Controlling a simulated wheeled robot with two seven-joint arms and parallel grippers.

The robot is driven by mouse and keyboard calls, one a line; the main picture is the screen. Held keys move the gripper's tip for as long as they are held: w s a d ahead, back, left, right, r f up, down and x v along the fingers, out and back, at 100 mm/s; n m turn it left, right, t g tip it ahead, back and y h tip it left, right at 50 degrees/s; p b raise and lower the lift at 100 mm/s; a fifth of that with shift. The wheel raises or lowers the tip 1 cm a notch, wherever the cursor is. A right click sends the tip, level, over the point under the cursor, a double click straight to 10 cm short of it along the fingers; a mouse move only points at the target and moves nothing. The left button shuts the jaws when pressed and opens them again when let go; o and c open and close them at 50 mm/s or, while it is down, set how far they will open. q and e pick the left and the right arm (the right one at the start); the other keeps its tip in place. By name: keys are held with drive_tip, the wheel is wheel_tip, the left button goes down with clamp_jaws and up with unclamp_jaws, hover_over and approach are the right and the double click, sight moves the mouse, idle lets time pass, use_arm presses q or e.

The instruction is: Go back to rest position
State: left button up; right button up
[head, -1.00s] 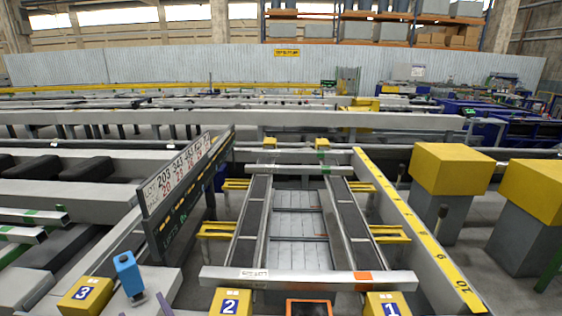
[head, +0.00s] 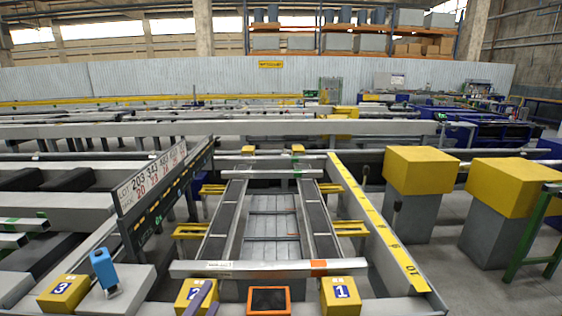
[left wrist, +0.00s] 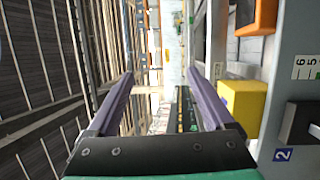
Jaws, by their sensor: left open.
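My left gripper (head: 203,298) shows only as purple finger parts at the bottom edge of the head view, in front of the yellow block marked 2 (head: 190,290). In the left wrist view its two purple fingers (left wrist: 159,74) stand wide apart with nothing between them. Most of the left arm is out of view. My right gripper is not in view.
A blue-handled tool (head: 103,268) stands on a grey block at the left, beside the yellow block marked 3 (head: 64,292). An orange-framed screen (head: 269,300) sits between blocks 2 and 1 (head: 341,295). A steel crossbar (head: 270,268) spans the runout rails.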

use_arm(q)
drive_tip(key=s+f+m+g, duration=0.7)
drive_tip(key=f+m+g, duration=0.3)
drive_tip(key=f+m, duration=0.2)
drive_tip(key=s+a+f+m+g+y, duration=0.5)
drive_tip(key=s+a, duration=0.3)
drive_tip(key=s, duration=0.2)
wheel_tip(320, 180, down, 24)
drive_tip(key=s+g, duration=0.1)
drive_tip(key=s, duration=0.2)
drive_tip(key=s+a+f+g, duration=0.1)
drive_tip(key=s+a+f, duration=0.1)
drive_tip(key=s+f, duration=1)
drive_tip(key=s, duration=0.3)
drive_tip(key=shift+s+a+f+g, duration=0.3)
drive_tip(key=shift+f, duration=0.05)
drive_tip(key=shift+c, duration=0.3)
